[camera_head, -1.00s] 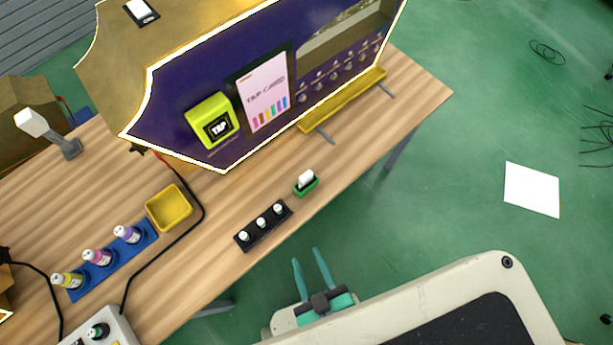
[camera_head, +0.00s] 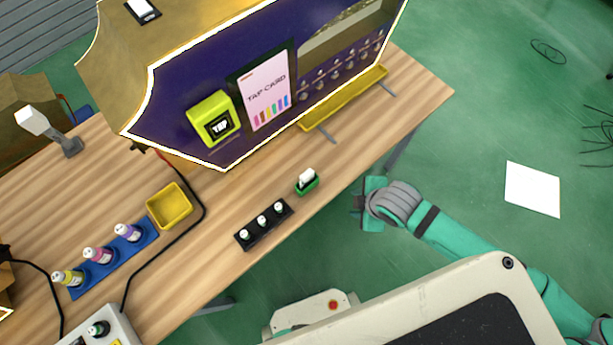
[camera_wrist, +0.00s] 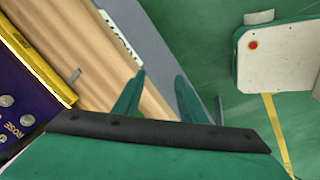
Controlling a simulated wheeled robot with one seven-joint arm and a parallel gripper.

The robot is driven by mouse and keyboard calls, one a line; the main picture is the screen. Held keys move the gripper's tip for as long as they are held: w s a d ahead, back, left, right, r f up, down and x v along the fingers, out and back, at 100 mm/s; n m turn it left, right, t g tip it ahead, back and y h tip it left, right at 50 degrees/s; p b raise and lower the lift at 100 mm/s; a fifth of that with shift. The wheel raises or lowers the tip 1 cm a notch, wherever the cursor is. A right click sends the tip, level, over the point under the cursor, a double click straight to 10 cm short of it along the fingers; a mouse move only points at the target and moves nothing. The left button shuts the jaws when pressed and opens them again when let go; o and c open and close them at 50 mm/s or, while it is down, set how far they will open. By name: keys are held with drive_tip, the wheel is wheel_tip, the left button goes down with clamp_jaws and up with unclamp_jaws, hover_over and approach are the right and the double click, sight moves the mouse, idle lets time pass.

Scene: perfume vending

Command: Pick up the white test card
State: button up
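The white test card (camera_head: 307,176) stands upright in a small green holder (camera_head: 308,187) near the front edge of the wooden table. My gripper (camera_head: 362,206) is to the right of the holder, just past the table's edge and apart from the card. In the wrist view my two green fingers (camera_wrist: 158,97) are spread with nothing between them, so the gripper is open and empty. I cannot make out the card in the wrist view.
A black rack (camera_head: 263,226) with white-capped vials sits left of the holder. The purple vending machine (camera_head: 180,110) with its yellow ledge (camera_head: 345,98) stands behind. A yellow tray (camera_head: 168,207) and blue bottle rack (camera_head: 112,262) lie further left. A white sheet (camera_head: 532,189) lies on the floor.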

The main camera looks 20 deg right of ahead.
sight(308, 172)
drive_tip(key=w+a+r+n+g, duration=0.1)
drive_tip(key=w+a+r+n, duration=0.2)
drive_tip(key=r, duration=0.1)
drive_tip(key=w+a+r+n+g, duration=0.1)
drive_tip(key=w+a+r+n, duration=0.1)
drive_tip(key=w+a+r, duration=0.2)
drive_tip(key=w+a+r+n+g, duration=0.1)
drive_tip(key=w+a+r+n, duration=0.2)
drive_tip(key=r, duration=0.3)
drive_tip(key=shift+w+a+r+n+g, duration=0.1)
drive_tip(key=shift+w+n+g, duration=0.1)
drive_tip(key=shift+w, duration=0.2)
drive_tip(key=shift+w+a+r+n+g, duration=0.1)
drive_tip(key=shift+w+g, duration=0.1)
drive_tip(key=shift+w, duration=0.15)
drive_tip(key=shift+a+f, duration=0.1)
drive_tip(key=shift+f, duration=0.05)
wheel_tip(308, 172, down, 5)
drive_tip(key=shift+r, duration=0.1)
drive_tip(key=shift+f, duration=2.75)
clamp_jaws()
